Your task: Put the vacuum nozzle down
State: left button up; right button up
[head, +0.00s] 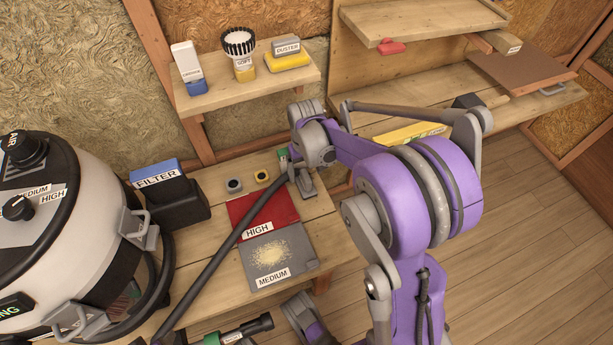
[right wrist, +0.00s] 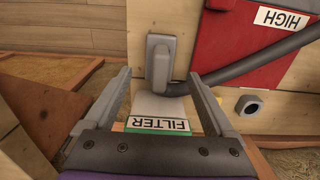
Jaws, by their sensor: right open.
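The grey vacuum nozzle (head: 307,183) is at the back right part of the wooden bench, on the end of the dark hose (head: 235,240). In the right wrist view the nozzle (right wrist: 160,60) shows against the pale wood, just beyond my fingertips, with the hose leading off right. My right gripper (right wrist: 160,78) is open, with nothing clasped between its fingers. In the head view my purple right arm hides most of that gripper. A grey and purple part at the bottom edge may be my left gripper; its jaws cannot be made out.
A white FILTER piece with a green edge (right wrist: 160,122) lies below the nozzle in the wrist view. The red HIGH panel (head: 262,212) and grey MEDIUM panel (head: 290,247) adjoin the hose. The vacuum (head: 85,240) stands left. A shelf (head: 255,88) holds labelled brushes.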

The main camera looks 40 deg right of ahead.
jog(key=shift+r, duration=0.5)
jog(key=s+a+r+n+t, duration=0.1)
jog(key=s+a+r+t, duration=0.1)
jog(key=s+a, duration=0.5)
jog(key=s+a+r+n+t, duration=0.2)
jog(key=s+a+r, duration=0.1)
jog(key=s+a, duration=0.5)
jog(key=shift+s+r+n+t, duration=0.3)
jog(key=shift+s, duration=0.35)
